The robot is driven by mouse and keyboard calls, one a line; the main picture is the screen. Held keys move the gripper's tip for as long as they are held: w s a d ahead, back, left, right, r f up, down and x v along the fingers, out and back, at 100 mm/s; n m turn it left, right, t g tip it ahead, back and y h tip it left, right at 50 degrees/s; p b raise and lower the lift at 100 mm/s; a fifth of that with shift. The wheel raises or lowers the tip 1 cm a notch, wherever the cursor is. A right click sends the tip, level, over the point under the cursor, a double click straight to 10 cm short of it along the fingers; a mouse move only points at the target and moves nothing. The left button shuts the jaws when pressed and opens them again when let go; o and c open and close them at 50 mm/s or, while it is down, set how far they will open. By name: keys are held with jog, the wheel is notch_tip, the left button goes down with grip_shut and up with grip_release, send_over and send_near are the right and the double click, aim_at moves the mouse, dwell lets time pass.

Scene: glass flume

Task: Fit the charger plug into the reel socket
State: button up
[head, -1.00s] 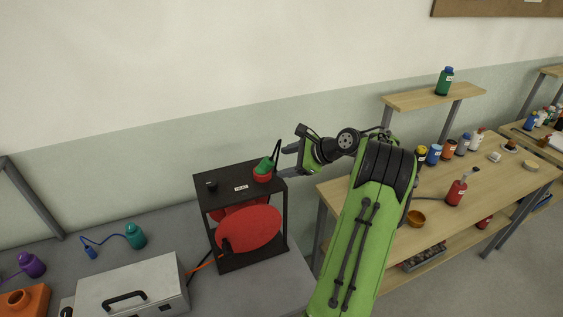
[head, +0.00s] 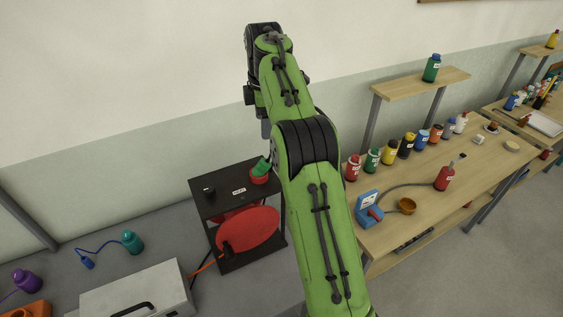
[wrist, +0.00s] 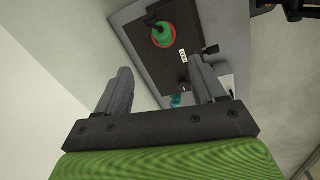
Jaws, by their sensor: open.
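The reel (head: 248,228) is a red drum in a black frame on the grey bench. Its red round socket (head: 259,180) is on the black top. A green plug (head: 262,165) stands in the socket, looking tilted; how deep it sits I cannot tell. In the wrist view the plug (wrist: 163,36) shows inside the red socket ring (wrist: 173,42), beyond my fingertips. My gripper (wrist: 160,85) is open with nothing between its fingers, above and apart from the plug. In the head view my arm hides most of the gripper.
A black knob (head: 208,190) stands on the reel's top left. A teal bottle-shaped thing with a blue cord (head: 132,242), a purple one (head: 27,281) and a metal case (head: 135,290) are on the bench. A wooden table (head: 470,185) with several bottles is at right.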

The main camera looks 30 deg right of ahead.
jog(key=n, duration=0.1)
jog(key=b, duration=0.4)
send_over(265, 161)
jog(key=f, duration=1)
jog(key=shift+s+a, duration=0.3)
jog(key=shift+a, duration=0.1)
jog(key=shift+w+d+f+b, duration=0.1)
jog(key=shift+f+b, duration=0.05)
jog(key=shift+f, duration=0.7)
jog(key=shift+w+d+f+b, duration=0.1)
jog(key=shift+d+f+b, duration=0.05)
jog(key=shift+f, duration=0.75)
jog(key=shift+w+d+f+b, duration=0.1)
jog(key=shift+f+b, duration=0.05)
jog(key=shift+f, duration=0.7)
